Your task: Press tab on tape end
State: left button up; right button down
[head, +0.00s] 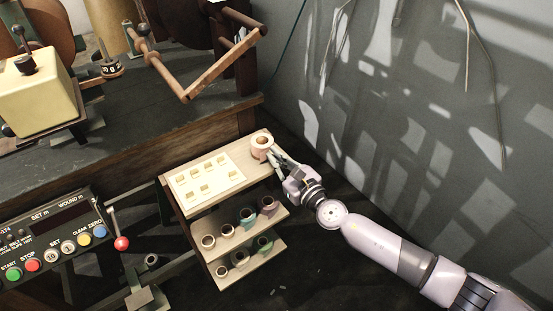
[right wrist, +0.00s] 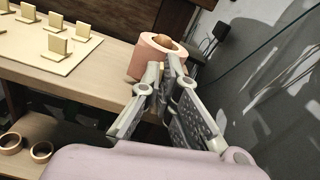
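A pink tape roll (head: 261,150) stands at the far right corner of the shelf unit's top. It also shows in the right wrist view (right wrist: 146,58), with a brown patch at its top. A pale board (head: 212,189) with several small upright tan tabs (head: 204,188) lies on the same shelf, left of the roll. My right gripper (head: 274,155) is at the roll's right side. In the right wrist view its fingers (right wrist: 164,70) converge, tips nearly together in front of the roll. I cannot tell whether they touch the roll, and no tab is visible between them. My left gripper is out of view.
Lower shelves (head: 254,232) hold several tape rolls. A dark bench (head: 130,108) with a winding machine and wooden frame (head: 193,85) stands at the back left. A control panel (head: 45,245) and red-knobbed lever (head: 122,243) are at left. A grey wall (head: 400,130) bounds the right.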

jog(key=shift+w+a, duration=0.15)
jog(key=shift+w, duration=0.05)
jog(key=shift+w+a, duration=0.1)
jog(key=shift+w, duration=0.05)
dwell(0.3)
jog(key=c, duration=1.7)
grip_release()
jog(key=shift+s+d+f, duration=0.1)
jog(key=shift+s+d, duration=0.15)
jog(key=shift+s, duration=0.05)
jog(key=v, duration=1.1)
jog(key=shift+s, duration=0.1)
